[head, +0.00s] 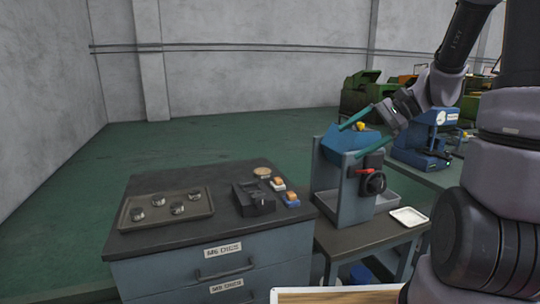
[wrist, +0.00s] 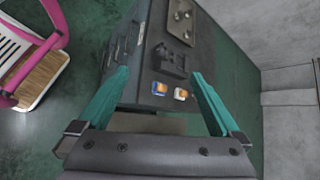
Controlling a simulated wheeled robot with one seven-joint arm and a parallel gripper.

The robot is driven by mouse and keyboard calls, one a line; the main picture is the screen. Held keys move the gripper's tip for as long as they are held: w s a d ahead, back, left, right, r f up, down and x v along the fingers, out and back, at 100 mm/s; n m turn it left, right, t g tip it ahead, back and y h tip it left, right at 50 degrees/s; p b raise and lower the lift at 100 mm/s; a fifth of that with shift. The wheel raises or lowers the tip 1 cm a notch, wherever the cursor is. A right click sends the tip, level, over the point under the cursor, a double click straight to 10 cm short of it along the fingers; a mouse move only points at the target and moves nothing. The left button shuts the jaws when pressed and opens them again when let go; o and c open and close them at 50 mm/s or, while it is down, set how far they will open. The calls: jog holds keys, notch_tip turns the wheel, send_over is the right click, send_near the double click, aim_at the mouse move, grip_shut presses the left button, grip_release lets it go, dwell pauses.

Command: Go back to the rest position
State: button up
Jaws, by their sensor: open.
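My gripper (head: 349,142) is raised at the right of the head view, in front of or above a blue-grey machine (head: 348,200). Its two teal fingers are spread apart, with nothing visible between them. In the wrist view my gripper (wrist: 159,74) also shows open and empty, with the dark-topped cabinet (wrist: 135,78) beyond it. Whether the fingers touch the machine cannot be told, but they appear above it.
The drawer cabinet (head: 212,274) carries a tray (head: 132,222) with several round dark parts, a black fixture (head: 253,198) and small orange-topped items (head: 290,197). A white dish (head: 409,217) lies on the side table. A blue machine (head: 420,145) stands behind. Green floor (head: 215,140) is clear at the back left.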

jog(key=s+d+r+n+t+h, duration=0.3)
jog(key=s+r+n+t+h, duration=0.35)
jog(key=s+r, duration=0.6)
jog(key=w+d+f+m+g+y, duration=0.2)
jog(key=w+f+m+g+y, duration=0.2)
jog(key=w+f+m+y, duration=1.15)
jog(key=m+t+h, duration=1.3)
jog(key=m, duration=0.1)
send_near(381, 189)
jog(key=shift+g, duration=0.25)
jog(key=x, duration=1)
jog(key=shift+w+r, duration=0.3)
jog(key=shift+w, duration=0.05)
